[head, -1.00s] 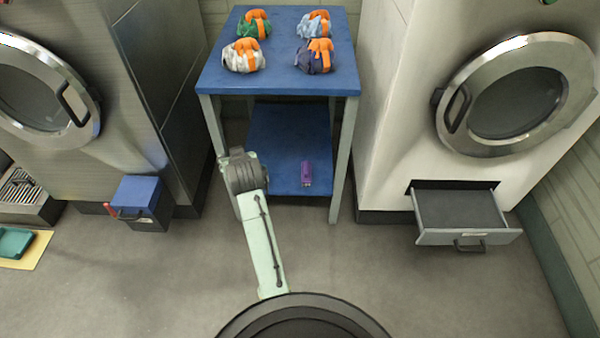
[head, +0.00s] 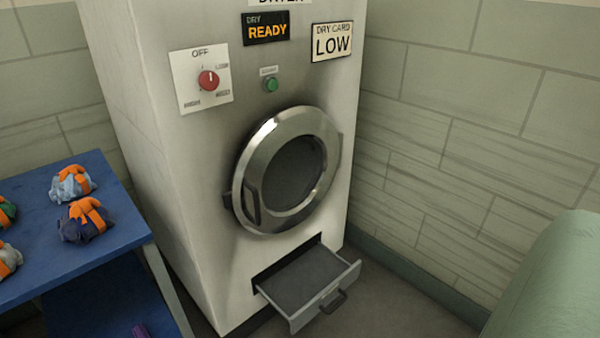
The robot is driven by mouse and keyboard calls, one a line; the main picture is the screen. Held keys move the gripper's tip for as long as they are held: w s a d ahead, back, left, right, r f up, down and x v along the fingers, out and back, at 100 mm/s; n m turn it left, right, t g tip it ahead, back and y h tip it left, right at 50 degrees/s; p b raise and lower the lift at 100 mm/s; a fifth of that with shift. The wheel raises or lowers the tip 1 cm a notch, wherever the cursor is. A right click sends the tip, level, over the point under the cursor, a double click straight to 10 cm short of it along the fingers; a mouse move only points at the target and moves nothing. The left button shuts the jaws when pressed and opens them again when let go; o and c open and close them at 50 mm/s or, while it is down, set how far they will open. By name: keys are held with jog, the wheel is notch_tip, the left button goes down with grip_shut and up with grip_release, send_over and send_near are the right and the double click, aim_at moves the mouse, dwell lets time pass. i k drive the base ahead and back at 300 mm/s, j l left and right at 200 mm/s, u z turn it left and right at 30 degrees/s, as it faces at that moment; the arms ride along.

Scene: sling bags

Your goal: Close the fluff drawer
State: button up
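The fluff drawer (head: 308,281) is at the bottom of the white dryer (head: 190,130) in the head view. It is pulled well out of its slot and looks empty, with a grey floor inside. Its front panel (head: 325,297) has a dark handle (head: 333,302). The round dryer door (head: 287,170) above it is shut. My gripper is not in view, so its state and its distance from the drawer are hidden.
A blue table (head: 110,235) with several orange-strapped bags, such as the dark blue one (head: 85,220), stands at the left. A purple item (head: 141,331) shows below. A brick wall (head: 470,150) bounds the right. A large pale green shape fills the lower right corner.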

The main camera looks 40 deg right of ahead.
aim_at(302, 289)
jog(key=i+j+z, duration=0.1)
jog(key=i+z, duration=0.35)
jog(key=i, duration=0.6)
jog(key=z, duration=1.45)
jog(key=k+l+z, duration=0.2)
jog(key=l, duration=0.15)
jog(key=l+z, duration=0.25)
jog(key=k+l, duration=0.05)
jog(key=l, duration=0.05)
